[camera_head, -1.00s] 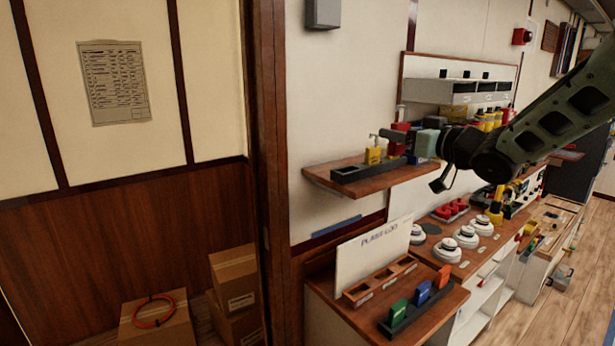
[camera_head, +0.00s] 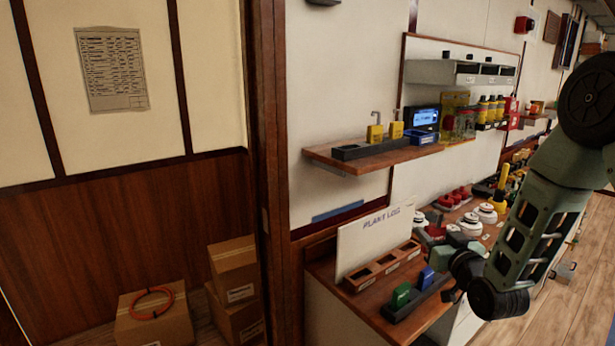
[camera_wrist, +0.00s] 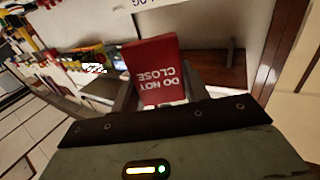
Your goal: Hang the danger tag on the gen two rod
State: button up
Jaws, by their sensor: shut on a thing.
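My gripper (camera_wrist: 160,98) is shut on a red tag (camera_wrist: 152,62) printed "DO NOT CLOSE", which appears upside down in the wrist view. The tag sticks out beyond the fingers. In the head view my gripper (camera_head: 455,240) is low over the counter beside the round white switches, and the red tag (camera_head: 436,229) shows only in part at its tip. I cannot pick out a rod marked gen two in either view.
The upper shelf (camera_head: 350,166) holds a dark rack with two yellow padlocks (camera_head: 375,131). Below, a "PLANT LOG" board (camera_head: 375,240) stands behind a wooden tray and a dark rack with green (camera_head: 401,296) and blue (camera_head: 427,277) pieces. Round white switches (camera_head: 486,213) are close to my gripper.

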notch_tip(320, 180, down, 6)
jog(key=s+d+m+h, duration=0.1)
jog(key=s+d+h, duration=0.1)
jog(key=s+d, duration=0.1)
jog(key=shift+r+m+h+b, duration=0.2)
jog(key=shift+m+h+b, duration=0.1)
jog(key=shift+b, duration=0.05)
